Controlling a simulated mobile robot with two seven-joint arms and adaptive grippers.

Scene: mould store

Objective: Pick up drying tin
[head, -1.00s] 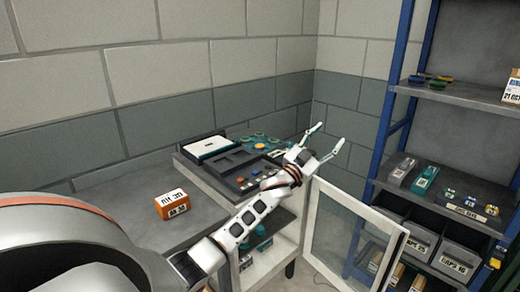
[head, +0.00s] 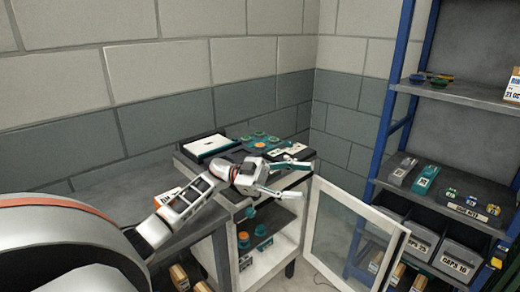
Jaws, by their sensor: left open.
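I cannot tell which thing here is the drying tin. My left gripper (head: 294,178) is open and empty, its fingers spread toward the right over the front edge of the cabinet top. A black tray with a white panel (head: 208,145) lies at the back left of that top. Teal and orange round pieces (head: 262,143) lie behind the gripper, with a pale flat piece (head: 292,150) to their right. My arm and gripper hide the front of the top. Small teal and orange pieces (head: 243,240) stand inside the open cabinet. My right gripper is out of view.
The glass cabinet door (head: 345,240) stands open at the right. A blue-framed rack (head: 397,95) beyond it holds grey bins (head: 452,257) and small parts. The grey bench (head: 110,195) is at the left; an orange box there is mostly behind my arm. Brick walls close the back.

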